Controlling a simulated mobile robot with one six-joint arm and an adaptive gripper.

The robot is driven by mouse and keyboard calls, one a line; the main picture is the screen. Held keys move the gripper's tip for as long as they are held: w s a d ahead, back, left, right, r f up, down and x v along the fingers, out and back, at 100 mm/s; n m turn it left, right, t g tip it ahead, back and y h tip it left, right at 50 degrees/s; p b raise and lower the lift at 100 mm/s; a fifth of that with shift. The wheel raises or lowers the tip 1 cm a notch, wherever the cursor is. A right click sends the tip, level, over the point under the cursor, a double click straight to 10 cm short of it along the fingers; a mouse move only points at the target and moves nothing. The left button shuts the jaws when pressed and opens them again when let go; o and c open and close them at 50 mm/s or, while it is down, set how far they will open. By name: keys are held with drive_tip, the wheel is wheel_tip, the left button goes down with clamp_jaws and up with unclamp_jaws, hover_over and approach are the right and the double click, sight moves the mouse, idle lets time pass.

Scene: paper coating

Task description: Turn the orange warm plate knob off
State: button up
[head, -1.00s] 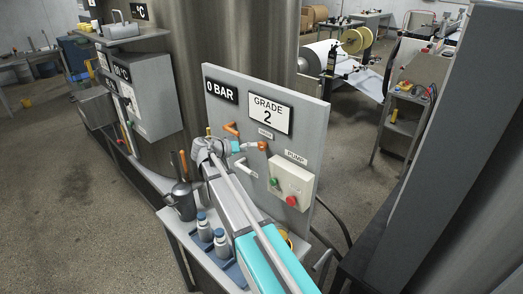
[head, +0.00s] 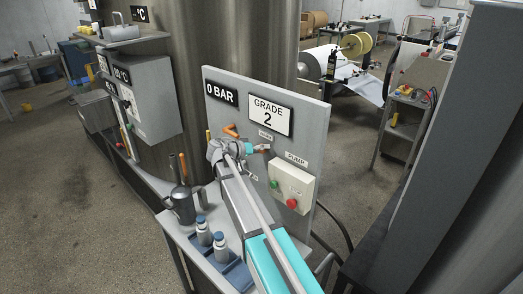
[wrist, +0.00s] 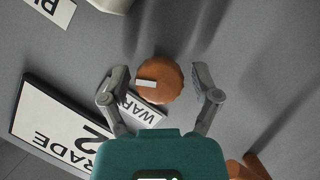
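The orange warm plate knob (wrist: 162,82) sits on the grey panel in the wrist view, with a small white mark on its left side. The white WARM label (wrist: 143,108) lies just below it, partly covered by a finger. My gripper (wrist: 162,86) is open, with one finger on each side of the knob and a visible gap to each. In the head view my gripper (head: 248,149) is at the panel, beside the orange knob (head: 263,148), which is partly hidden.
The panel (head: 310,120) also carries a GRADE 2 sign (head: 270,115), an orange lever (head: 231,130) and a pump box (head: 291,185) with green and red buttons. A metal jug (head: 183,205) and bottles in a blue tray (head: 238,275) stand below left.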

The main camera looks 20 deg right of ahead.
drive_tip(key=c, duration=0.8)
drive_tip(key=shift+n, duration=0.3)
drive_tip(key=shift+f+n+g+h+b, duration=0.15)
drive_tip(key=shift+n+g+h+b, duration=0.35)
drive_tip(key=shift+n+b, duration=0.45)
drive_tip(key=n+h+b, duration=0.1)
drive_tip(key=n+b, duration=0.1)
drive_tip(key=shift+n, duration=0.35)
drive_tip(key=n+h+b, duration=0.2)
drive_tip(key=n, duration=0.1)
drive_tip(key=shift+n+b, duration=0.45)
drive_tip(key=shift+n, duration=0.45)
drive_tip(key=shift+r+h, duration=0.2)
drive_tip(key=shift+h, duration=0.1)
